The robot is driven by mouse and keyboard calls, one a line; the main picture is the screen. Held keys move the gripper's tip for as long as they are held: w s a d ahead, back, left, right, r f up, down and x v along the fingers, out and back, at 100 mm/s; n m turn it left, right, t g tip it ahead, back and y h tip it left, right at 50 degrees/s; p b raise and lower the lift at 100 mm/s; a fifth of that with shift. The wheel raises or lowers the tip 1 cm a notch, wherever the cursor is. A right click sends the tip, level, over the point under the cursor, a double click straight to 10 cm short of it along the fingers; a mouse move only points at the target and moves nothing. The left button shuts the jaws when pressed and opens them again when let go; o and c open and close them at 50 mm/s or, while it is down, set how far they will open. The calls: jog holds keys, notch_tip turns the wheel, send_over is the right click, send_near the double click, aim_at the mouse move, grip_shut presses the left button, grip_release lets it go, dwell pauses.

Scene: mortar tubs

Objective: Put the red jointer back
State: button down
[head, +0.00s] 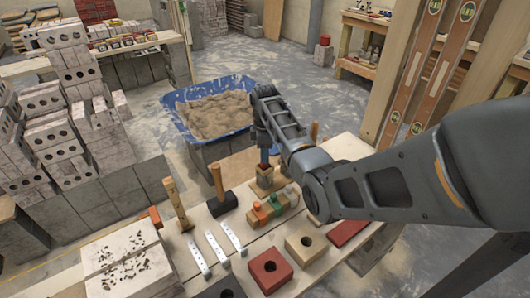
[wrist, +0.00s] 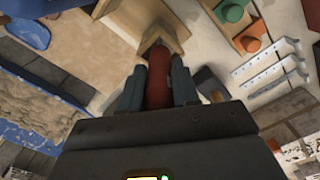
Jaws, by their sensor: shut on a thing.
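My gripper (wrist: 158,82) is shut on the red jointer (wrist: 157,75), whose red handle shows between the two fingers in the wrist view. In the head view a small red part of the jointer (head: 264,155) shows just below my gripper. Under it stands a small wooden holder (head: 264,183), which in the wrist view (wrist: 172,36) lies just beyond the fingertips. The jointer's far end is at or in this holder; I cannot tell how deep. Its metal part is hidden.
Wooden blocks with green and orange knobs (head: 267,211) sit close to the holder. A black-headed mallet (head: 222,204), pale metal strips (head: 215,248) and a red holed brick (head: 270,270) share the bench. A blue mortar tub (head: 187,129) stands behind it.

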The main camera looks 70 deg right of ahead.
jog(key=shift+f, duration=0.4)
dwell(0.4)
jog(key=c, duration=0.8)
grip_release()
jog(key=shift+o, duration=0.2)
jog(key=shift+r+b, duration=0.35)
jog(key=shift+r, duration=3.6)
